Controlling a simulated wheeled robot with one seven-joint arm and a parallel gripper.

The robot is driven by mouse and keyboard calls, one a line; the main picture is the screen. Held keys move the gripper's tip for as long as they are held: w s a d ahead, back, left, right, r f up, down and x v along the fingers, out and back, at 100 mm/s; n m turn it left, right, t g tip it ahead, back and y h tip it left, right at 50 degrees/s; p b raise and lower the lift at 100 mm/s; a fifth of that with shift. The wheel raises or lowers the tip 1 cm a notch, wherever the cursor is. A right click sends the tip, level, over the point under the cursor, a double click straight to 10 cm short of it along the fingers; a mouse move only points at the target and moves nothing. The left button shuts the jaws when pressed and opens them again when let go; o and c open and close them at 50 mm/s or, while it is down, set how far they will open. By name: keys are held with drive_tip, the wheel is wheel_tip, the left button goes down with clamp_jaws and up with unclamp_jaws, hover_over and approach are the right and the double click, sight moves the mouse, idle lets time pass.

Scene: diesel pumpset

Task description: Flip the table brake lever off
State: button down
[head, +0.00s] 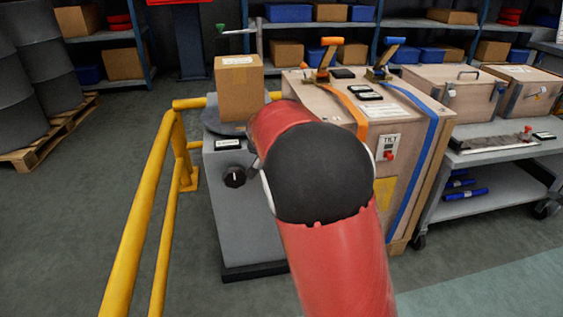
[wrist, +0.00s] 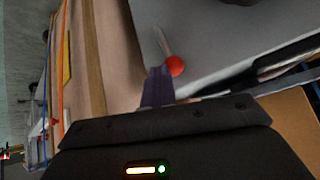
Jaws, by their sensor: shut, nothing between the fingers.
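In the wrist view a short lever with a red ball knob (wrist: 175,66) stands out from the grey side of the table pedestal (wrist: 215,30). The tips of my gripper (wrist: 159,72) are shut with nothing between them. They appear close beside the red knob, to its left in the picture; I cannot tell whether they touch it. In the head view the grey pedestal (head: 240,215) carries a round turntable and a cardboard box (head: 239,88). My red arm covers its right part, and the lever and my gripper are hidden there.
A black knob (head: 234,177) is on the pedestal's front. A wooden crate (head: 330,100) with orange and blue straps stands close on the right. A yellow guard rail (head: 145,215) runs along the left. A grey cart (head: 490,160) stands farther right.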

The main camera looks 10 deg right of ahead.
drive_tip(key=shift+a+f+n+h+b, duration=0.2)
drive_tip(key=shift+a+n+h+b, duration=0.2)
drive_tip(key=shift+a+h+b, duration=0.7)
drive_tip(key=shift+d, duration=0.15)
drive_tip(key=shift+r, duration=0.8)
drive_tip(key=shift+d+r, duration=0.1)
